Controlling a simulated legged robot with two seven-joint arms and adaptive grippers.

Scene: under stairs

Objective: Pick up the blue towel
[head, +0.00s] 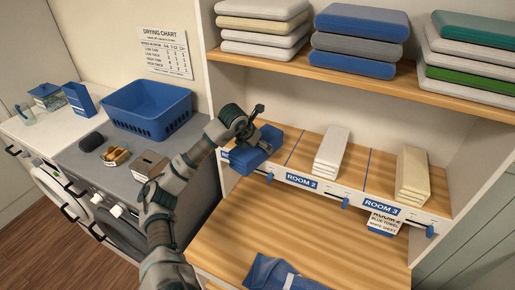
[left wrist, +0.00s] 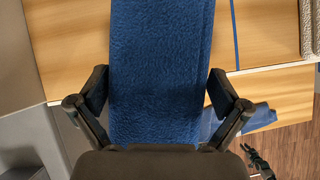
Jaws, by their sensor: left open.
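A folded blue towel (head: 247,157) lies on the shelf in the leftmost section, left of the ROOM 2 label. My left gripper (head: 262,122) is over this towel. In the left wrist view the towel (left wrist: 160,70) runs up the middle between the two open fingers of my left gripper (left wrist: 158,90). The fingers are at either side of its edges; whether they touch it cannot be told. A second blue cloth (head: 270,273) lies on the lower wooden surface.
White towels (head: 332,148) and cream towels (head: 412,172) stand in the neighbouring sections. Folded stacks fill the upper shelf (head: 300,67). A blue basket (head: 148,110) sits on the grey machine at left. The lower wooden surface (head: 320,240) is mostly clear.

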